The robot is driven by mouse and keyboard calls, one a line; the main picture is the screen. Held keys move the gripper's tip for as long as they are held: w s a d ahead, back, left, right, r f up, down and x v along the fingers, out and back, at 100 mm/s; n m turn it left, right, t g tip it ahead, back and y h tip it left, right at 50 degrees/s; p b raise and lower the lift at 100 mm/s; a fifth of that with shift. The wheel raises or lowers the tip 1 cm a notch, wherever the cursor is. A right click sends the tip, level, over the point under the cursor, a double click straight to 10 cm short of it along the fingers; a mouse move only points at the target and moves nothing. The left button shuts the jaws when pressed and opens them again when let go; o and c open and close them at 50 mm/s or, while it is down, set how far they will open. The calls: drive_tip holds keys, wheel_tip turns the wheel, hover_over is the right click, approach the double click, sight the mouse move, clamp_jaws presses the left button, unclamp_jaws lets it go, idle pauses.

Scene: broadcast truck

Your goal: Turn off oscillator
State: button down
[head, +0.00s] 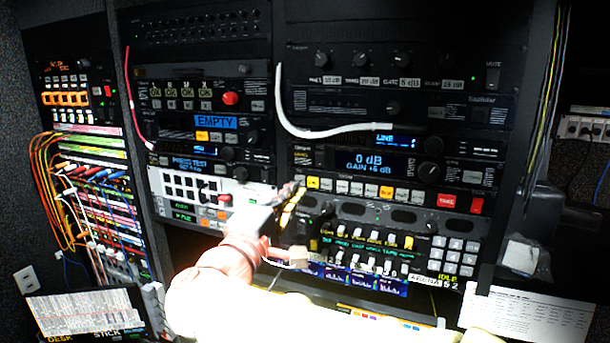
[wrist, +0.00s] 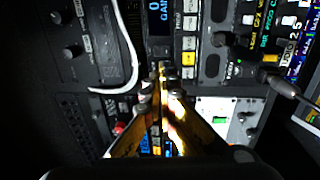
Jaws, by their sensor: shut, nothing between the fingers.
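The audio rack unit with a blue display reading 0 dB GAIN +6 dB (head: 361,163) has a row of small buttons beneath it. One lit yellow button (head: 313,183) is at the row's left end; another lit button (head: 386,192) is further right. I cannot read which control is labelled oscillator. My gripper (head: 292,190) is shut and empty, its tips near the left end of that row. In the wrist view my gripper (wrist: 161,92) points at the panel, with a lit yellow button (wrist: 188,58) just beyond its tips. Whether they touch the panel is unclear.
A white cable (head: 290,120) loops above the row. A red button (head: 446,202) and a keypad (head: 454,254) are to the right. A patch panel with coloured cables (head: 95,200) is at left. A laptop-like screen (head: 85,315) and a paper sheet (head: 530,315) are in front.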

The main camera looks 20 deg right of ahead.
sight(318, 158)
drive_tip(key=p+x, duration=0.4)
drive_tip(key=x, duration=0.9)
drive_tip(key=shift+w+d, duration=0.2)
drive_tip(key=shift+d, duration=0.05)
drive_tip(key=shift+w+d+r+g+y, duration=0.2)
drive_tip(key=shift+d+r+g+y, duration=0.05)
drive_tip(key=shift+g+y, duration=0.05)
drive_tip(key=shift+f+b, duration=0.2)
drive_tip(key=shift+b, duration=0.95)
drive_tip(key=shift+r+p, duration=0.25)
drive_tip(key=shift+p, duration=0.05)
drive_tip(key=shift+a, duration=0.1)
